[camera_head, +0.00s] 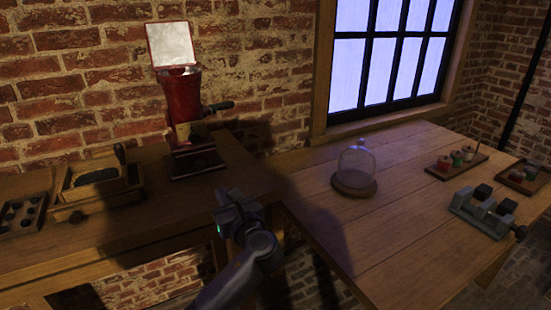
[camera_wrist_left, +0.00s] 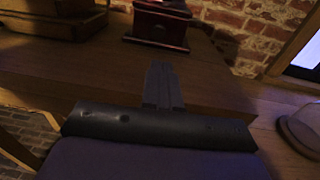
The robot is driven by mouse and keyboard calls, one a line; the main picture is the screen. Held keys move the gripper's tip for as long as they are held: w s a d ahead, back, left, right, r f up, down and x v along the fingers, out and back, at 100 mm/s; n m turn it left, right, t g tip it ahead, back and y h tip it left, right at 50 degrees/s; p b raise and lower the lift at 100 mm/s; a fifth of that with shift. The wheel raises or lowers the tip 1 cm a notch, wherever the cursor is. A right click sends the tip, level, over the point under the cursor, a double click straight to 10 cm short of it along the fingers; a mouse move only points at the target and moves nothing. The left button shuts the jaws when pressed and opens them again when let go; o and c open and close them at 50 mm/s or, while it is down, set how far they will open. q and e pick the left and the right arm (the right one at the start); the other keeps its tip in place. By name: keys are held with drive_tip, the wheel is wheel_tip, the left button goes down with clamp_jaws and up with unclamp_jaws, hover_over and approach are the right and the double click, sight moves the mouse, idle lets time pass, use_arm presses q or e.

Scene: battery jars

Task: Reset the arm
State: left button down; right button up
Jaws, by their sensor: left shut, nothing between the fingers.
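My left gripper (camera_head: 236,205) is in the middle of the head view, in front of the edge of the wooden side bench and left of the table. It is shut and empty. In the left wrist view its fingers (camera_wrist_left: 162,85) lie together and point toward the bench and the base of the red machine. My left arm comes up from the bottom of the head view. My right gripper is not in view.
A red grinder-like machine (camera_head: 183,105) stands on the side bench (camera_head: 150,225). A wooden box (camera_head: 98,185) and a dark tray (camera_head: 24,214) sit left of it. The table (camera_head: 370,230) holds a glass dome (camera_head: 356,163), a grey vise (camera_head: 483,211) and small jars on trays (camera_head: 456,163).

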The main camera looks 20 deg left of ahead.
use_arm(q)
drive_tip(key=s+d+f+n+h, duration=0.3)
drive_tip(key=s+f+h, duration=0.1)
drive_tip(key=f, duration=0.5)
drive_tip(key=s+d+f+n+h, duration=0.2)
drive_tip(key=s+f+n+h, duration=0.25)
drive_tip(key=f, duration=0.55)
drive_tip(key=s+d+f+n+h, duration=0.2)
drive_tip(key=s+d+n+h, duration=0.1)
drive_tip(key=s+n, duration=0.5)
drive_tip(key=s+d+f+n+h, duration=0.3)
drive_tip(key=s+d+n+h, duration=0.1)
drive_tip(key=s+n, duration=0.4)
drive_tip(key=shift+s, duration=0.75)
